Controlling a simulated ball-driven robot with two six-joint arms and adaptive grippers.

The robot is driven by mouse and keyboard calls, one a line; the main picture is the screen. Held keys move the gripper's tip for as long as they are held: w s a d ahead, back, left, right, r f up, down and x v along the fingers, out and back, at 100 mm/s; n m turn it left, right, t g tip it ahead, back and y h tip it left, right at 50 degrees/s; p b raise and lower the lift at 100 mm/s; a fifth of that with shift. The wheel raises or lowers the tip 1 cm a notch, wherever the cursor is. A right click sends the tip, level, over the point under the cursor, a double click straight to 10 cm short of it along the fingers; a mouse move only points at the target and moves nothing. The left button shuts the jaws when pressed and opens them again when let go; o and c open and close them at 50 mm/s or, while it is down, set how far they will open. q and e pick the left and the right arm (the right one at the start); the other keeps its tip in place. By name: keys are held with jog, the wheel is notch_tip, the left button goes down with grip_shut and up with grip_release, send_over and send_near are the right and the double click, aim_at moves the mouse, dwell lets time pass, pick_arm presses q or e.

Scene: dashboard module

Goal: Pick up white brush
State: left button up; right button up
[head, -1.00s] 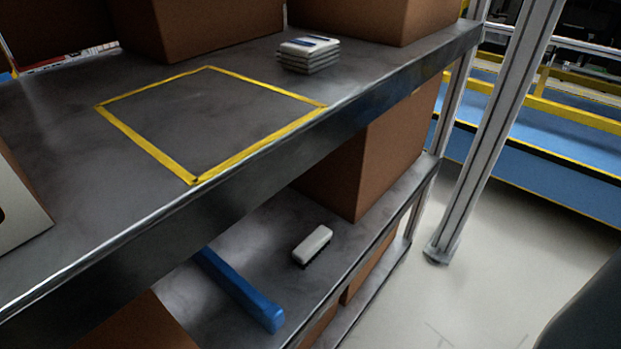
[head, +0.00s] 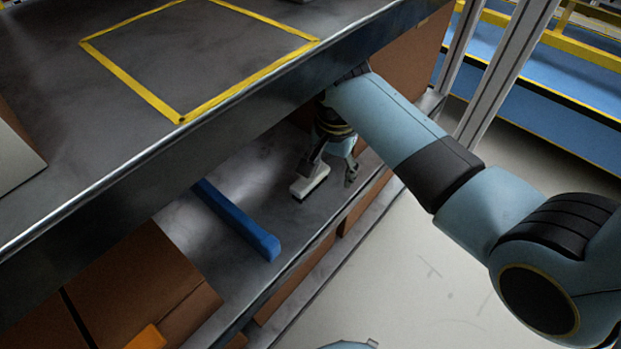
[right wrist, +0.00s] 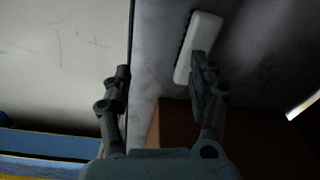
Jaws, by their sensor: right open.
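The white brush (head: 311,187) lies on the lower shelf near its front edge. It also shows in the right wrist view (right wrist: 203,32), with dark bristles along one side. My right gripper (head: 337,168) reaches in under the upper shelf and is right by the brush. In the right wrist view its two fingers (right wrist: 160,78) are spread apart with nothing between them. One finger overlaps the near end of the brush there; I cannot tell whether it touches. My left gripper is not in view.
A blue bar (head: 238,222) lies on the lower shelf left of the brush. The upper shelf, with a yellow taped square (head: 130,80), overhangs my right arm. A brown box (head: 415,60) stands behind the arm, and a metal post (head: 505,75) rises to the right.

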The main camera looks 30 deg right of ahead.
aim_at(316, 176)
jog(key=w, duration=0.1)
jog(key=w+a+r+m, duration=0.1)
jog(key=w+m, duration=0.1)
jog(key=shift+w+a+r, duration=0.15)
jog(key=shift+w+r, duration=0.15)
jog(key=shift+r, duration=0.1)
jog(key=shift+w+a+f+g, duration=0.15)
jog(key=shift+w+g, duration=0.15)
jog(key=shift+m, duration=0.3)
jog(key=f+b, duration=0.1)
jog(key=f, duration=0.1)
jog(key=f+b, duration=0.1)
jog(key=f, duration=0.4)
jog(key=shift+a+f+b, duration=0.1)
jog(key=shift+a+b, duration=0.25)
jog(key=shift+b, duration=0.05)
jog(key=shift+c, duration=0.3)
grip_shut()
